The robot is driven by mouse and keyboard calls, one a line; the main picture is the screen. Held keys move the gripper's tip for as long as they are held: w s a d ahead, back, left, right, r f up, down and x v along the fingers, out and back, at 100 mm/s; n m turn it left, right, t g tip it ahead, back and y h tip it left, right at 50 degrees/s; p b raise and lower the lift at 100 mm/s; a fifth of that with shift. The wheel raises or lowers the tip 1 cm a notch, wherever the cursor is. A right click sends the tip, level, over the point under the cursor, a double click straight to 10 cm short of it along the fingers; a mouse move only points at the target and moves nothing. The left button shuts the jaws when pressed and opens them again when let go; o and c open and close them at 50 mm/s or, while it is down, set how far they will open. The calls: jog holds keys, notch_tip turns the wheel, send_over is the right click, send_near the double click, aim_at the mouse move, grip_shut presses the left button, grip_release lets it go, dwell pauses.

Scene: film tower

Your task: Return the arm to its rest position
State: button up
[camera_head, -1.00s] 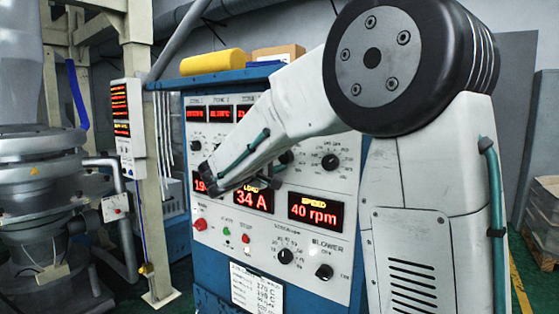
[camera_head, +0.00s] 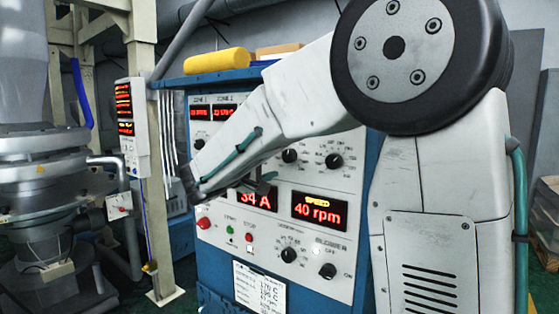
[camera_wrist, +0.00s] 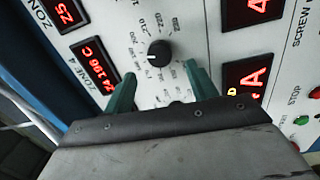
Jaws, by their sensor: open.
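My gripper (camera_wrist: 161,90) shows in the wrist view with its two green fingers apart and nothing between them. Beyond the fingers is the face of the control cabinet, with a black knob (camera_wrist: 158,53) in line with the gap. In the head view my arm reaches down and left across the front of the blue and white control cabinet (camera_head: 375,170). The arm hides part of its displays and knobs.
A pale post (camera_head: 147,130) with a red-lit display box (camera_head: 133,125) stands left of the cabinet. Grey machinery (camera_head: 40,170) fills the far left. A yellow roll (camera_head: 216,61) and a cardboard box (camera_head: 278,51) lie on the cabinet top. A paper sheet (camera_head: 259,288) hangs low in front.

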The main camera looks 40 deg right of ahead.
jog(key=shift+v, duration=1.15)
jog(key=s+f+g+y, duration=0.5)
jog(key=s+f+y, duration=0.2)
jog(key=s+f, duration=0.55)
jog(key=s+a+f+m+y, duration=0.1)
jog(key=s+a+y, duration=0.2)
jog(key=s, duration=0.3)
jog(key=s+a+f+y, duration=0.2)
jog(key=s+a+y, duration=0.2)
jog(key=s, duration=0.3)
jog(key=s+a+f+m+t+y, duration=0.1)
jog(key=s+a+y, duration=0.2)
jog(key=s, duration=0.4)
jog(key=shift+s+a+f+m+y, duration=0.15)
jog(key=shift+a+f+m+y, duration=0.2)
jog(key=shift+a, duration=0.3)
